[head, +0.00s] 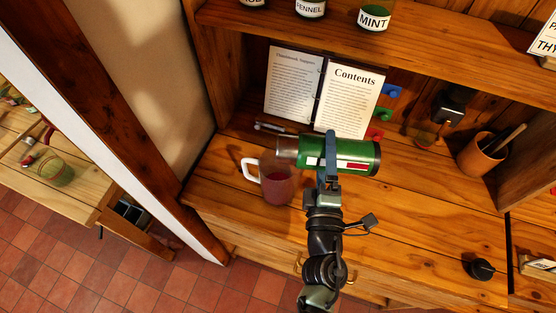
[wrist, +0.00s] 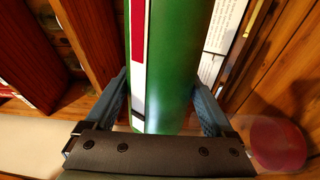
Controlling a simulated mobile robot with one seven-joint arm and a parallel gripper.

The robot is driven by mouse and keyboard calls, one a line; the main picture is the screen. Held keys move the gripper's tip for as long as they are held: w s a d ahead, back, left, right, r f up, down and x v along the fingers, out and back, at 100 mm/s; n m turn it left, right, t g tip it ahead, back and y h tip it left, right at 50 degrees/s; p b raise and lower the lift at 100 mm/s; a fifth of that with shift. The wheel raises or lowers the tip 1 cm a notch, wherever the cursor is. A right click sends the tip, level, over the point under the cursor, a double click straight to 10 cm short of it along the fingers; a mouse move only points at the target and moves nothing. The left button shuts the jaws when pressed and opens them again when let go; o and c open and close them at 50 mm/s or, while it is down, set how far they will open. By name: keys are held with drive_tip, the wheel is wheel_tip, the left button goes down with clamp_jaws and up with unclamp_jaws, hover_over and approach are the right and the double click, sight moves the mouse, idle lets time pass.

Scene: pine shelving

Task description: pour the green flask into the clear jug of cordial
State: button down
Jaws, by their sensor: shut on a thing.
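The green flask (head: 350,155), with a white and red label and a grey metal neck, is in my gripper (head: 329,160). It lies on its side, about level, its neck end to the left in the head view. The clear jug (head: 278,186), with dark red cordial and a white handle, stands on the wooden worktop just below the neck end. I see no stream between them. In the wrist view the blue fingers (wrist: 163,100) flank the flask (wrist: 178,50); the jug's round red shape (wrist: 278,145) shows at lower right. The flask's opening is not clearly seen.
An open book (head: 352,95) leans at the back behind the flask. A wooden pot (head: 482,153) with utensils stands at right. A black knob-like object (head: 482,269) is at front right. Labelled jars (head: 374,15) line the shelf above. The worktop right of the flask is mostly clear.

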drive_tip(key=shift+r+n, duration=0.4)
drive_tip(key=shift+r, duration=0.05)
idle(0.6)
drive_tip(key=shift+a+n, duration=0.3)
drive_tip(key=shift+n, duration=0.6)
idle(3.7)
drive_tip(key=shift+d, duration=0.1)
